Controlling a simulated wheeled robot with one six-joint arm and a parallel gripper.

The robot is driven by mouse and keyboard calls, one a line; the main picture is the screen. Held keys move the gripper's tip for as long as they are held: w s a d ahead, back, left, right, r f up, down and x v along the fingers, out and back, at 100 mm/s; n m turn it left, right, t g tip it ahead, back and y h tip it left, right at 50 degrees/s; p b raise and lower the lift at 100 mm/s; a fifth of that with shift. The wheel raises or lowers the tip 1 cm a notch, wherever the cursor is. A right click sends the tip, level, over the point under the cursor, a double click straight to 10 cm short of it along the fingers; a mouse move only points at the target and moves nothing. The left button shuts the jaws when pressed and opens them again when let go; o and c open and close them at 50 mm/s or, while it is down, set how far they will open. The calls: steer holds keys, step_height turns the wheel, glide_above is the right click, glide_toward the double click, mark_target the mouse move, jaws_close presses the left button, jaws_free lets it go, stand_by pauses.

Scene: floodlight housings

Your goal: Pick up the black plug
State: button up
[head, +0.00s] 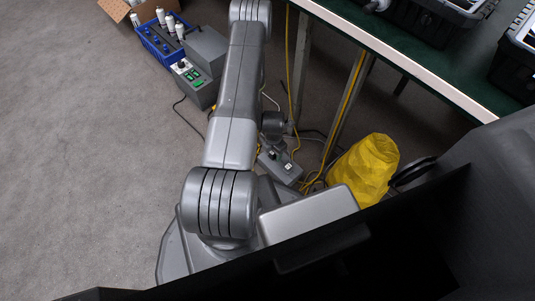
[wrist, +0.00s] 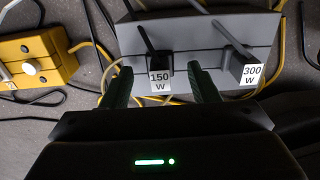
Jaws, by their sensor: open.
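A black plug (wrist: 159,62) with a white "150 W" label sits at a grey socket block (wrist: 200,36) in the wrist view. A second, greyer plug (wrist: 240,69) labelled "300 W" sits to its right on the same block. My gripper (wrist: 160,78) is open, with one dark finger left and one right of the 150 W plug in the picture. There is a visible gap on each side; I cannot tell whether the fingertips reach down to its depth. In the head view, my arm hides most of the gripper.
A yellow box with a white button (wrist: 32,68) lies left of the block. Loose yellow and black cables run around it. In the head view, a yellow bag (head: 362,170) and the green table's legs (head: 345,105) stand right of the arm. Grey floor (head: 95,170) is clear to the left.

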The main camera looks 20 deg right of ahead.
steer(key=shift+f, duration=0.6)
steer(key=c, duration=1.1)
steer(key=shift+o, duration=0.2)
steer(key=shift+r, duration=0.1)
